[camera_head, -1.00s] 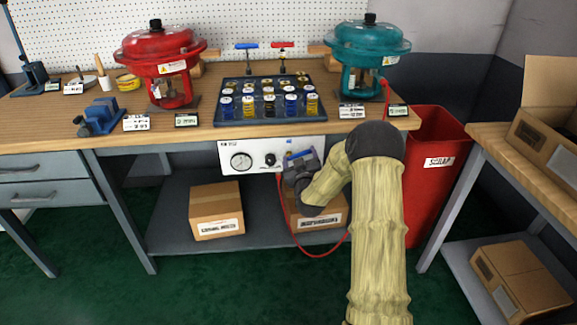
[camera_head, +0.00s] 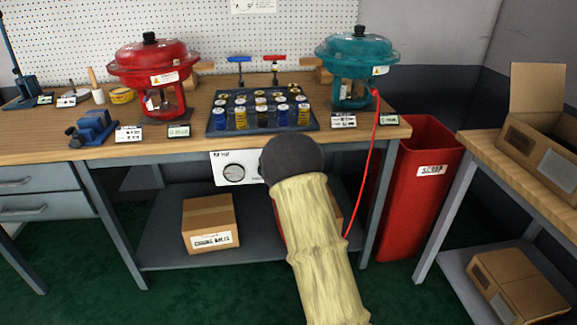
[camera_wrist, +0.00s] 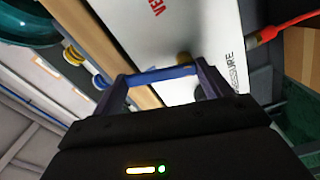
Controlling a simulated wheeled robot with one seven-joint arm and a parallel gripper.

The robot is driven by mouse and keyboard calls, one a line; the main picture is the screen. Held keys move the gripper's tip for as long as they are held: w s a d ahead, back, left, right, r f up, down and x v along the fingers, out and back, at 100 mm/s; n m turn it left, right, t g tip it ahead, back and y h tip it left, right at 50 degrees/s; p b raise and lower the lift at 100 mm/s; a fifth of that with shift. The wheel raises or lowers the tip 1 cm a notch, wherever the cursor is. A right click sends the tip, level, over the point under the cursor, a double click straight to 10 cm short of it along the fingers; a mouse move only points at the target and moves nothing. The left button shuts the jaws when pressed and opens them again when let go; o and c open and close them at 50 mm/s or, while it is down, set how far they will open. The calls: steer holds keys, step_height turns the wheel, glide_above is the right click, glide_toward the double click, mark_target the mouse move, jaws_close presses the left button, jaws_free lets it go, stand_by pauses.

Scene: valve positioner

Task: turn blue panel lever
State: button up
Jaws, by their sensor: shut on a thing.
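The blue lever (camera_wrist: 163,76) shows in the wrist view as a blue bar lying between the two fingers of my gripper (camera_wrist: 162,78). The fingers are shut on it, one at each end. The white panel (camera_wrist: 207,32) lies behind, with red "VE..." lettering and black "...ESSURE" lettering. In the head view the panel (camera_head: 226,172) hangs under the bench front, with its gauge (camera_head: 234,173) partly seen. My arm hides the lever, my gripper and the panel's right part there.
A red hose (camera_head: 364,180) runs from the teal actuator (camera_head: 362,56) down behind my arm; its panel-end fitting (camera_wrist: 264,37) is close to my gripper. A cardboard box (camera_head: 209,222) sits on the lower shelf. A red scrap bin (camera_head: 415,200) stands right of the bench.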

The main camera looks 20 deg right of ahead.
steer(key=shift+a+n, duration=0.2)
steer(key=shift+n, duration=0.65)
steer(key=shift+a+n, duration=0.2)
steer(key=shift+n, duration=0.65)
steer(key=shift+f, duration=0.1)
steer(key=o, duration=1.4)
steer(key=shift+a, duration=0.1)
steer(key=shift+w, duration=0.1)
steer(key=s+a, duration=0.1)
steer(key=s, duration=0.4)
steer(key=s+a+p, duration=0.1)
steer(key=s, duration=0.5)
steer(key=s+a, duration=0.1)
steer(key=s, duration=0.5)
steer(key=shift+s+a+p, duration=0.1)
steer(key=shift+a+p, duration=0.1)
steer(key=shift+p, duration=0.15)
